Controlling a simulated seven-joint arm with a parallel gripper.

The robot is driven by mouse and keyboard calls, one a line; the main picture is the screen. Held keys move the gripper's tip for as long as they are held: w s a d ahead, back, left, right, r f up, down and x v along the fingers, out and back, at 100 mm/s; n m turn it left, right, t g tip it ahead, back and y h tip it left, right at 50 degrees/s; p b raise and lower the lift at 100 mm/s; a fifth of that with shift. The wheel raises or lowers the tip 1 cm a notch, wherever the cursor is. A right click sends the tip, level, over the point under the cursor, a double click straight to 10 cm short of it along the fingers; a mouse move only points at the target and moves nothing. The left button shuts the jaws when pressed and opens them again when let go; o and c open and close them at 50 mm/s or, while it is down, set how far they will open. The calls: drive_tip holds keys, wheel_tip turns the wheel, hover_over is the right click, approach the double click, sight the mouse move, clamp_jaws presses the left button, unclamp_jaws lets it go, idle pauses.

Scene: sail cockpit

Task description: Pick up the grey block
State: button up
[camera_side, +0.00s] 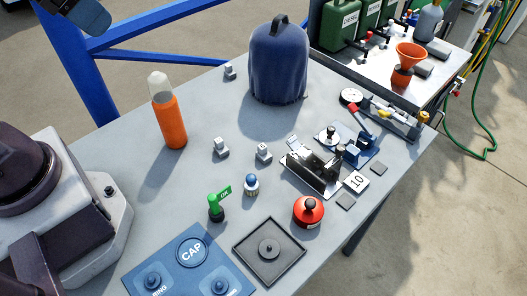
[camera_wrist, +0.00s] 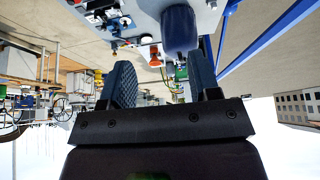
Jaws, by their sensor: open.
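Small light grey blocks stand on the grey table (camera_side: 330,100): one grey block (camera_side: 221,148) near the middle, another (camera_side: 264,153) to its right, and one (camera_side: 230,71) farther back, left of the blue bag. I cannot tell which one the task means. My gripper (camera_wrist: 163,80) shows in the wrist view with its two padded fingers apart and nothing between them. It is away from the table and tilted, so the scene looks upside down. I cannot make out the grey blocks clearly in the wrist view.
An orange bottle (camera_side: 169,120) and a blue bag (camera_side: 279,62) stand tall near the blocks. A green-flagged piece (camera_side: 216,208), a blue-topped piece (camera_side: 251,185), a metal fixture (camera_side: 315,170), a red knob (camera_side: 309,211) and a dark tray (camera_side: 242,252) crowd the front.

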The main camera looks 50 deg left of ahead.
drive_tip(key=w+d+f+g, duration=0.2)
drive_tip(key=w+f+g, duration=0.1)
drive_tip(key=w+f, duration=0.15)
drive_tip(key=n+g, duration=0.3)
drive_tip(key=n, duration=1.4)
hover_over(263, 147)
wheel_tip(263, 147, down, 18)
wheel_tip(263, 147, down, 12)
drive_tip(key=shift+f, duration=0.15)
drive_tip(key=c, duration=1)
